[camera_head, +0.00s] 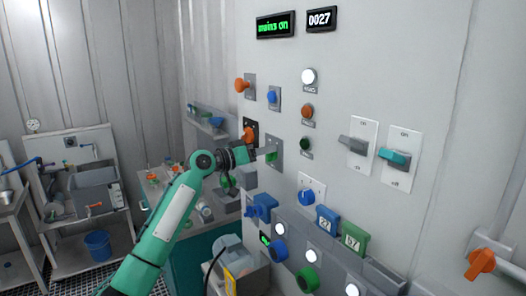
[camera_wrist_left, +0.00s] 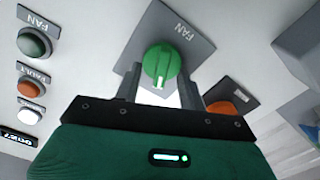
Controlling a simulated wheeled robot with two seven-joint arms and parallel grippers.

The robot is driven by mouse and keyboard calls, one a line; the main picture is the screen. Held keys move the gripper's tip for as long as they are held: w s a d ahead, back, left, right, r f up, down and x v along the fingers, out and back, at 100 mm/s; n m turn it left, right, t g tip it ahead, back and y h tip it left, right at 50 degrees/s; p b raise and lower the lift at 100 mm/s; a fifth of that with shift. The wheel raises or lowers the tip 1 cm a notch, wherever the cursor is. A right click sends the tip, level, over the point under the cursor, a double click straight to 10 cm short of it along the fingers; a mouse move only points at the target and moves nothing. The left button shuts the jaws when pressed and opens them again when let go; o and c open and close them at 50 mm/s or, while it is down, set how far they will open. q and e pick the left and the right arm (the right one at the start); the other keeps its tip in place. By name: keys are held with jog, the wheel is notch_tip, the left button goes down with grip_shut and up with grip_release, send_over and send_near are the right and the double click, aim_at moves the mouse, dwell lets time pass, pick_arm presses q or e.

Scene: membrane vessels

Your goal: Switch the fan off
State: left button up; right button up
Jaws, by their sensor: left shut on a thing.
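The green fan knob (camera_wrist_left: 161,62) sits on a grey plate labelled FAN (camera_wrist_left: 190,32) in the left wrist view. Its white mark points toward my gripper's body in that view. My left gripper (camera_wrist_left: 160,80) is shut on the knob, with one finger on each side. In the head view my left gripper (camera_head: 258,155) reaches the wall panel at the grey fan plate (camera_head: 272,149) and hides most of the knob. A dark green lamp labelled FAN (camera_wrist_left: 34,43) looks unlit; it also shows in the head view (camera_head: 305,143). My right gripper is not in view.
Two lever switches (camera_head: 357,146) (camera_head: 394,157) are to the right. A display reads "mains on" (camera_head: 275,25).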

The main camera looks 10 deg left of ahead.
pick_arm(q)
jog(key=shift+a+n, duration=0.1)
jog(key=shift+n, duration=0.5)
jog(key=o, duration=1)
jog(key=shift+c, duration=0.2)
jog(key=b+v, duration=0.5)
jog(key=v, duration=0.8)
jog(key=shift+s+a, duration=0.25)
